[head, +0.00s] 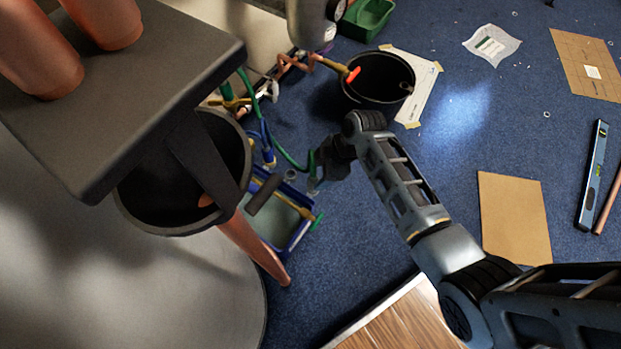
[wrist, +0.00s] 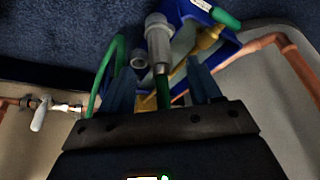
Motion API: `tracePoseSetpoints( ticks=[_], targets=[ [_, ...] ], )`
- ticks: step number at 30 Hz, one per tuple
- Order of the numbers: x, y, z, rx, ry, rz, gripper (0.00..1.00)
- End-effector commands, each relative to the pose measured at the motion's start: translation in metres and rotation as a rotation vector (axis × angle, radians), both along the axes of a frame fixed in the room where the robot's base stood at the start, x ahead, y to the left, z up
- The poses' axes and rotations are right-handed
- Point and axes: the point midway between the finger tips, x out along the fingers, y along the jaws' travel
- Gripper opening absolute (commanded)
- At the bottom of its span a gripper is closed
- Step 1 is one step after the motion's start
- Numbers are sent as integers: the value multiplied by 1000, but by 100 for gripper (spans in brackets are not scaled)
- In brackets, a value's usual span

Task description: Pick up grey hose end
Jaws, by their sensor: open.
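The grey hose end (wrist: 158,42) is a pale grey fitting with a narrower metal tip, on a green hose (wrist: 107,72). My gripper (wrist: 160,68) is open, with one dark blue finger on each side of the hose end in the wrist view. I cannot tell whether either finger touches it. In the head view my gripper (head: 325,166) is low beside the blue tray (head: 300,236), and the green hose (head: 288,158) runs down towards it. The hose end is mostly hidden there by the gripper.
A black bucket (head: 375,97) stands behind my gripper, with a copper pipe at its rim. Another dark bucket (head: 135,205) and a copper pipe (head: 255,250) are at left. A grey ring (wrist: 138,59) lies close by the hose end.

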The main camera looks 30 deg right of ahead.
Motion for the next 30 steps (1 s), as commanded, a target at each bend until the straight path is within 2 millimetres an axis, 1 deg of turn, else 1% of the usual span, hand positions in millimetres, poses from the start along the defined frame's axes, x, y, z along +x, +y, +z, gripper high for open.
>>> tracePoseSetpoints(
  ticks=[1,8,16,18,24,25,30],
  targets=[
    [1,2,-9,0,2,2,63],
    [5,8,-24,0,0,2,63],
    [12,21,-59,0,2,2,63],
    [14,23,-62,0,0,1,63],
    [14,23,-61,0,-1,0,63],
    [14,23,-61,0,-1,0,62],
    [14,23,-61,0,0,0,46]
  ],
)
